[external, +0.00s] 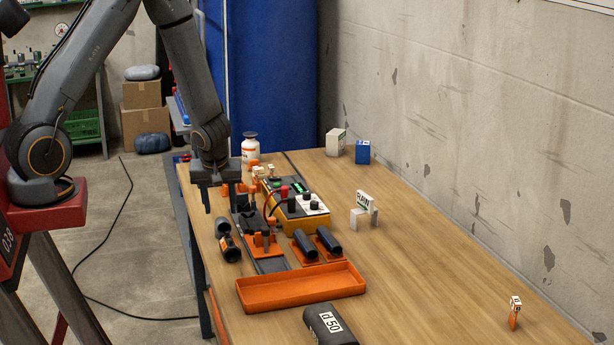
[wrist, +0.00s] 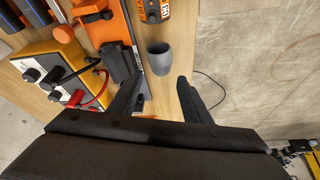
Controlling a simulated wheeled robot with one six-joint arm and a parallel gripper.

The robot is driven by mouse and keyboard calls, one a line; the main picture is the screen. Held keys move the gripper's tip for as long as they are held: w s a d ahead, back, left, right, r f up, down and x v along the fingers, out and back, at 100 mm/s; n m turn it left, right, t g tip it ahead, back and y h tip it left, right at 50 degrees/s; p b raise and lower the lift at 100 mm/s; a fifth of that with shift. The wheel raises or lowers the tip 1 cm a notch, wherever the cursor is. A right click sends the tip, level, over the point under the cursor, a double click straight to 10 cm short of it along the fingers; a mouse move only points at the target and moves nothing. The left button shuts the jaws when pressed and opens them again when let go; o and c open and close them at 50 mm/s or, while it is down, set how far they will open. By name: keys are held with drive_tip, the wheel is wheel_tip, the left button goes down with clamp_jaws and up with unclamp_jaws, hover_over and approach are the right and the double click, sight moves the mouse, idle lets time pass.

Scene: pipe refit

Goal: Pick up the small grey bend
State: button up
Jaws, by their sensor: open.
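The small grey bend (wrist: 159,58) stands near the table edge, with its dark round opening showing in the wrist view. In the external view it is the dark grey piece (external: 221,227) just below my gripper. My gripper (external: 222,206) is open and empty. In the wrist view my gripper's fingertips (wrist: 160,80) are spread, and the bend lies just beyond them, roughly in line with the gap. The bend appears apart from both fingers.
A dark piece with an orange label (external: 230,248) lies close beside the bend. The table's right side is mostly clear.

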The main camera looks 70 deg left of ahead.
sight(220, 217)
drive_tip(key=b+x, duration=0.1)
drive_tip(key=x, duration=0.2)
drive_tip(key=b+x, duration=0.1)
drive_tip(key=x, duration=0.3)
drive_tip(key=shift+s+d+f+b, duration=0.1)
drive_tip(key=shift+s+d+b, duration=0.1)
drive_tip(key=shift+b, duration=0.2)
drive_tip(key=c, duration=0.8)
